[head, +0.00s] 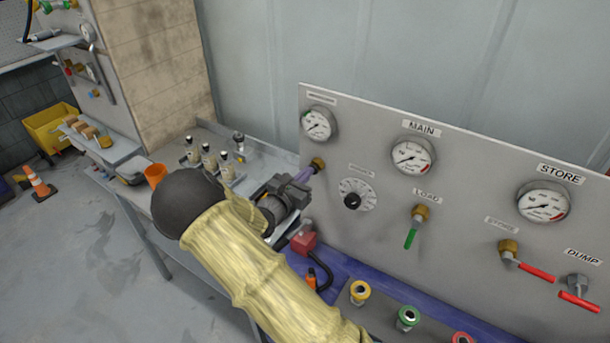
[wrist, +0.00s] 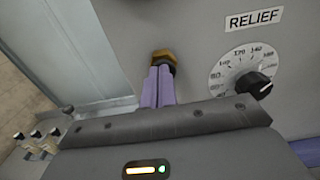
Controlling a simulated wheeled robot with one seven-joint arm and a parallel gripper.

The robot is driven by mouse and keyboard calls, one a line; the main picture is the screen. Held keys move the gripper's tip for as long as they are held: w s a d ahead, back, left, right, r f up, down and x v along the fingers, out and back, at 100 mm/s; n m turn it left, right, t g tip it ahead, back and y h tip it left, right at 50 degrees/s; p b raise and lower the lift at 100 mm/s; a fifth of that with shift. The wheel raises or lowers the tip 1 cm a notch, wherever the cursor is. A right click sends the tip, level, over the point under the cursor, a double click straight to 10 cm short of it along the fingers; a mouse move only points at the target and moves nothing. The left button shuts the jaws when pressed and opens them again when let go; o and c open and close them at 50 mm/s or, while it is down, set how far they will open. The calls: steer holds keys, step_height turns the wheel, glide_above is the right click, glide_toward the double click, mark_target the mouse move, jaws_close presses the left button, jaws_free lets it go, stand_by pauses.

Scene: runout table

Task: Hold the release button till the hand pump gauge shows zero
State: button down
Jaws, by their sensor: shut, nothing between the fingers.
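The panel's leftmost gauge (head: 319,123) is small and white-faced, with a label above it too small to read. Its needle reading is too small to tell. Below it a brass fitting (head: 318,163), apparently the release button, sticks out of the panel; it also shows in the wrist view (wrist: 163,55). My gripper (head: 309,170) is shut and empty, its two purple fingers together and pointing at the brass fitting. In the wrist view the fingertips (wrist: 162,70) overlap the fitting's lower part. I cannot tell whether they touch or press it.
The RELIEF dial (head: 352,200) with its black knob (wrist: 254,85) is close right of my gripper. Further right are the MAIN gauge (head: 413,156), the green LOAD lever (head: 411,238) and the STORE gauge (head: 543,203). Bottles (head: 209,158) stand left on the bench.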

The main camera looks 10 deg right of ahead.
steer(key=b+v, duration=0.4)
steer(key=v, duration=0.9)
steer(key=shift+s+a, duration=0.15)
steer(key=shift+f, duration=0.1)
